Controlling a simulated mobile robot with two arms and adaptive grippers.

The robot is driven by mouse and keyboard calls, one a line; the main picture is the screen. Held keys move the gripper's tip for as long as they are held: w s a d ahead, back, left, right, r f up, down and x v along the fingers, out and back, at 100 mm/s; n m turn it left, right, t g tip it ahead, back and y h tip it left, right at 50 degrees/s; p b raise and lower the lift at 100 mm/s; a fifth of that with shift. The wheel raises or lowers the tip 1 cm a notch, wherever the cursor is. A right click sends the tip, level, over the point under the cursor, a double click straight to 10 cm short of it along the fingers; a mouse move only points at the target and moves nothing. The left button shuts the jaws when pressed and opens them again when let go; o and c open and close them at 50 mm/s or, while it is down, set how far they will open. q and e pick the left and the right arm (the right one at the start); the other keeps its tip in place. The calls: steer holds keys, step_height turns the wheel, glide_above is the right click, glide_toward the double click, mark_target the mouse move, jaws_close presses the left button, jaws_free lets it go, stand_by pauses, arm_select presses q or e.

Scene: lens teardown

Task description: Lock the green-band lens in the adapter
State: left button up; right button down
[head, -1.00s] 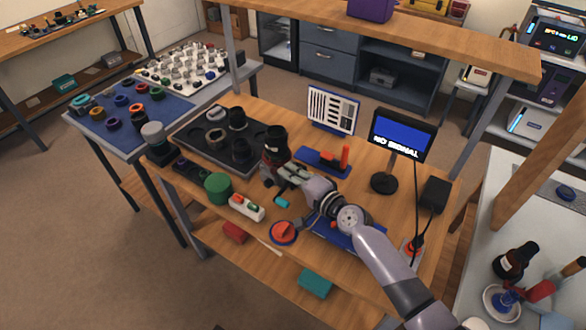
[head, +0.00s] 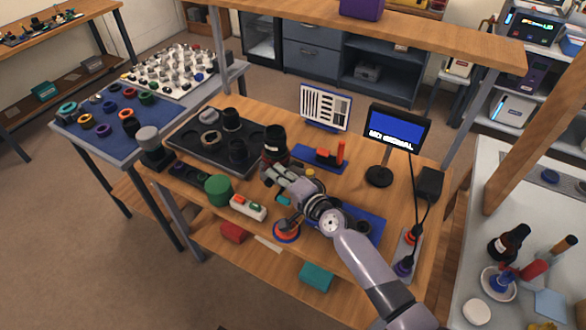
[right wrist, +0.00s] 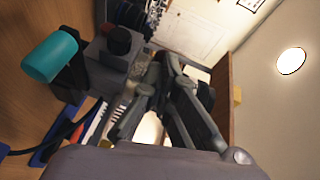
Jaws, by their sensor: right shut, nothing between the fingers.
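A tall black lens (head: 275,138) stands upright near the middle of the table in the head view, just beyond my right gripper. I cannot make out a green band on it. Its lower part and the mount under it are partly hidden by my right gripper (head: 270,175). I cannot tell which thing is the adapter. My right gripper is shut and empty, in front of the lens base. In the right wrist view my right gripper's fingers (right wrist: 172,95) are beside a grey block (right wrist: 105,68) with a dark round piece on it. My left gripper is not in view.
A dark tray (head: 190,150) with several black parts lies left of the lens. A green cylinder (head: 217,189), a white box with buttons (head: 248,208) and an orange-and-blue disc (head: 286,232) sit near the front edge. A monitor (head: 397,130) stands at the right.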

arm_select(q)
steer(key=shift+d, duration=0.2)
arm_select(e)
steer(key=shift+a, duration=0.3)
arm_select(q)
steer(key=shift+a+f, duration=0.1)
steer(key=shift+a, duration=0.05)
arm_select(e)
steer(key=shift+a, duration=0.4)
stand_by(1.2)
steer(key=shift+d, duration=0.15)
